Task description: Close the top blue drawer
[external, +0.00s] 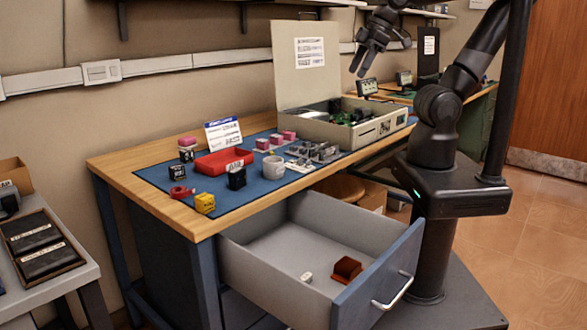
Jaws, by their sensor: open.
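The top blue drawer (377,283) is pulled far out from under the wooden workbench. Its front panel is blue with a metal bar handle (394,292), and its inside is grey. A small brown box (346,269) and a small white item (307,277) lie in it. My gripper (357,72) is open and empty, raised high above the back right of the bench, well above and apart from the drawer. My base stands to the right of the drawer, and the gap between them is hard to judge.
The workbench (130,166) carries a blue mat with a red tray (222,162), a mug (273,167), several small items and an open case (352,128). A side table (70,279) stands at the left. Tiled floor (540,250) is free at the right.

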